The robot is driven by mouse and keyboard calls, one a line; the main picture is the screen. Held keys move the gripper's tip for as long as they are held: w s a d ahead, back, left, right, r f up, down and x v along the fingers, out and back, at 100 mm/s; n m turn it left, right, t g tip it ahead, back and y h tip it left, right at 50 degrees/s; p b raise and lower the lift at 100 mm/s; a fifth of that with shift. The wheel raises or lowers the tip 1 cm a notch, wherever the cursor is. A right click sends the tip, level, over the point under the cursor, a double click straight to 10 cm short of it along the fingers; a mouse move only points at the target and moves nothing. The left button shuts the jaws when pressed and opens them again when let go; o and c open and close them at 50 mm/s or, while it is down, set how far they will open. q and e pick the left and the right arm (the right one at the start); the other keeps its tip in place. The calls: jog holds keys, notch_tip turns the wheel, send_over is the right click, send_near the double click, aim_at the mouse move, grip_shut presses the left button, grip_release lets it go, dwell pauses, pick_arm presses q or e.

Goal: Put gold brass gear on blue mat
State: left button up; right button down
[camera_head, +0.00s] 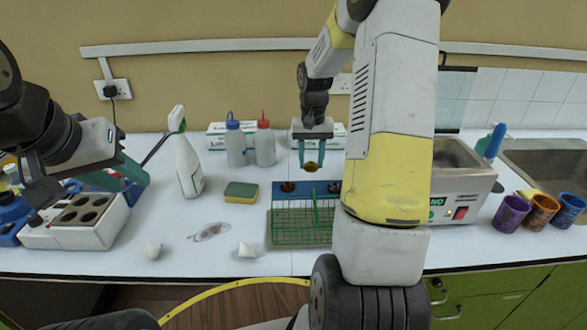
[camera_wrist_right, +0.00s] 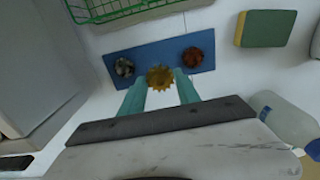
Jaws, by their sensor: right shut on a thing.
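The gold brass gear (camera_head: 312,166) is between the teal fingertips of my right gripper (camera_head: 312,160), which is shut on it. In the right wrist view the gold gear (camera_wrist_right: 160,77) shows between the fingertips, in front of the blue mat (camera_wrist_right: 158,54). In the head view the gear is held above the far part of the mat (camera_head: 309,189). A dark silvery gear (camera_wrist_right: 124,67) and a copper-red gear (camera_wrist_right: 193,57) lie on the mat, one at each end, with bare mat between them. My left gripper (camera_head: 122,176) is at the left by the white device; its finger gap is unclear.
A green wire rack (camera_head: 301,226) stands just in front of the mat. A yellow-green sponge (camera_head: 241,192) lies to its left. Two wash bottles (camera_head: 236,145) and boxes stand behind. A spray bottle (camera_head: 188,165) is at left. A metal bath (camera_head: 459,190) stands at right.

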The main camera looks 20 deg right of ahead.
aim_at(310, 189)
notch_tip(310, 189, down, 7)
jog(key=shift+f, duration=0.2)
jog(key=shift+f, duration=0.15)
jog(key=c, duration=0.9)
grip_release()
